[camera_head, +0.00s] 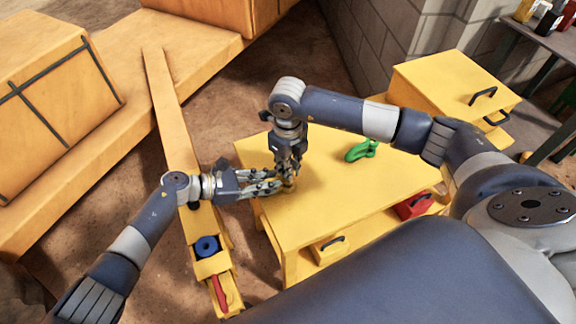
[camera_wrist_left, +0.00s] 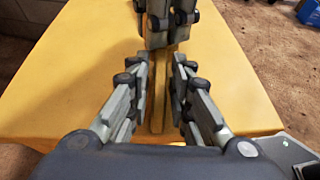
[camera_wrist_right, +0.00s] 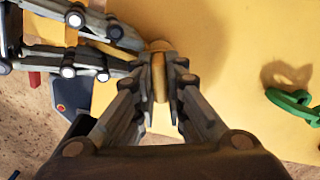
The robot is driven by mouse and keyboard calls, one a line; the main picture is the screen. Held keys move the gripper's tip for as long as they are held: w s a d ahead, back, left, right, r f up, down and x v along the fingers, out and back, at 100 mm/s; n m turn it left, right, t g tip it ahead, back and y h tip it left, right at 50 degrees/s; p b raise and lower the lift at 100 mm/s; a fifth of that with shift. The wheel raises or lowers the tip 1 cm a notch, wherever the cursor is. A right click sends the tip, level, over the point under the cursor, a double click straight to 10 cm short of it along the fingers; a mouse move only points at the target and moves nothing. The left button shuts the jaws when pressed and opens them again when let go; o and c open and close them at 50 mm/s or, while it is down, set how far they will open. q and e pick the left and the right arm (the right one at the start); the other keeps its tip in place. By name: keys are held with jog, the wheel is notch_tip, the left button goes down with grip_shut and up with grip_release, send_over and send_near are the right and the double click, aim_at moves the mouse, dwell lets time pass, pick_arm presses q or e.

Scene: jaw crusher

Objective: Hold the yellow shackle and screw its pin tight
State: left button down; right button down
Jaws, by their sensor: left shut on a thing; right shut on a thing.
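The yellow shackle (camera_head: 290,184) is small and mostly hidden between my two grippers, above the left end of the yellow cabinet top. My left gripper (camera_head: 278,181) reaches in level from the left and is shut on the shackle, whose narrow yellow part shows between the fingers in the left wrist view (camera_wrist_left: 159,95). My right gripper (camera_head: 288,175) points down from above. In the right wrist view its fingers are shut on a slim yellow piece (camera_wrist_right: 158,78), which looks like the pin's head. The pin's thread and seating are hidden.
A green shackle-like part (camera_head: 361,151) lies on the cabinet top (camera_head: 335,200), right of my grippers. The cabinet's front holds a red part (camera_head: 414,205). A blue ring (camera_head: 206,246) and a red-handled object (camera_head: 218,292) sit in the yellow beam at lower left. The right cabinet top is clear.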

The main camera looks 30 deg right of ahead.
jog(key=shift+w+m, duration=0.1)
jog(key=shift+m, duration=0.3)
jog(key=shift+m, duration=0.5)
jog(key=c, duration=1.6)
grip_release()
jog(key=shift+o, duration=0.2)
jog(key=shift+r, duration=4)
pick_arm(q)
jog(key=c, duration=1.4)
grip_release()
